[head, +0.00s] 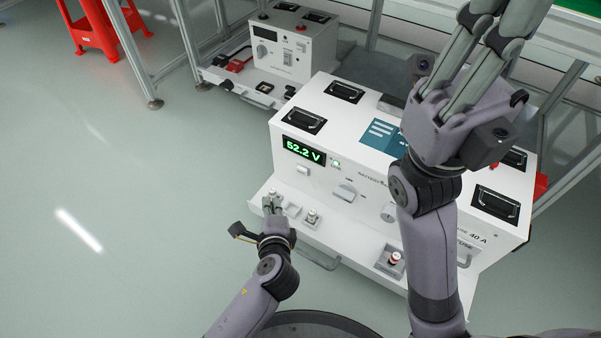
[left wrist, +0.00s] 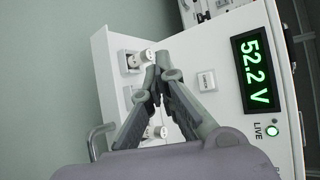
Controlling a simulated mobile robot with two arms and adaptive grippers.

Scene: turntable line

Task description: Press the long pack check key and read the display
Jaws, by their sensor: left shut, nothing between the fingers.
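The long pack (head: 330,125) is a white box with black handles. Its display (head: 304,151) is lit green and reads 52.2 V; it also shows sideways in the left wrist view (left wrist: 255,73). The pale check key (head: 302,171) sits below the display, and in the left wrist view (left wrist: 207,81) it is just right of my fingertips, with a visible gap. My left gripper (head: 272,204) is shut and empty, in front of the pack over its front ledge. My right gripper (head: 490,55) is raised over the pack's right part; its fingertips are cut off by the top edge.
A green LIVE lamp (head: 336,163) glows beside the display. Terminal posts (head: 312,215) stand on the ledge close to my left gripper, and a red-topped one (head: 395,259) is farther right. A smaller white unit (head: 293,45) stands behind. Open floor lies left.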

